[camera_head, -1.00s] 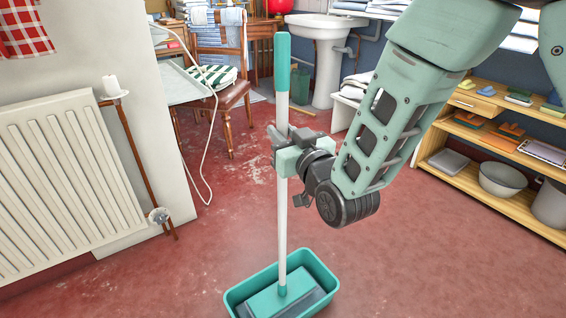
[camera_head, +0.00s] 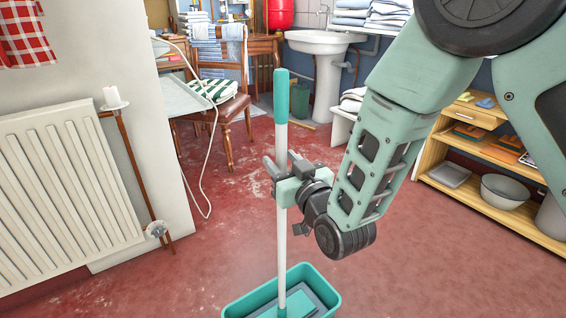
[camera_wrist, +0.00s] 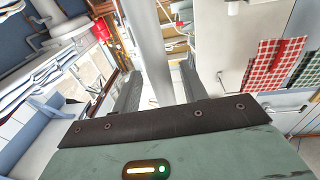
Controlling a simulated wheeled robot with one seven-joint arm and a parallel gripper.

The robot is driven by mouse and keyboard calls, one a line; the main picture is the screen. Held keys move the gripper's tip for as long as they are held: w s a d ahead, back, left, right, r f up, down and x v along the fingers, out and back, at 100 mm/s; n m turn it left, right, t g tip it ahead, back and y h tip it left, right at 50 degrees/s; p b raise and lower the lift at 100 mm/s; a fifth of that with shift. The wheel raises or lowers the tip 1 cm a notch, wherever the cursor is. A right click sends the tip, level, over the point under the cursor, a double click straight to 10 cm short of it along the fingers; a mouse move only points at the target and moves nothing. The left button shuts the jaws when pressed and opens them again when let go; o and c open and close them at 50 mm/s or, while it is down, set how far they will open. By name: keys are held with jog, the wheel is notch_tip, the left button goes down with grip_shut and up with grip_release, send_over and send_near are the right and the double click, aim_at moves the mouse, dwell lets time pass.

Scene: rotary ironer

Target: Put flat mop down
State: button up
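The flat mop has a long white pole (camera_head: 281,228) with a teal grip at its top. It stands nearly upright, with its flat head in a teal tub (camera_head: 331,296) on the floor at the bottom of the head view. The lower edge of the tub is cut off. My gripper (camera_head: 282,168) is at the upper half of the pole, one finger on each side. In the wrist view, the pole (camera_wrist: 150,45) runs between the two fingers (camera_wrist: 160,88), with a narrow gap beside it. The gripper looks open around the pole.
A wooden chair (camera_head: 222,108) and a white sink (camera_head: 322,42) stand behind. A low wooden shelf (camera_head: 470,196) is at the right. Red floor around the tub is clear.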

jog(key=shift+r, duration=0.25)
jog(key=p+v, duration=0.7)
jog(key=v, duration=0.5)
jog(key=shift+f, duration=0.1)
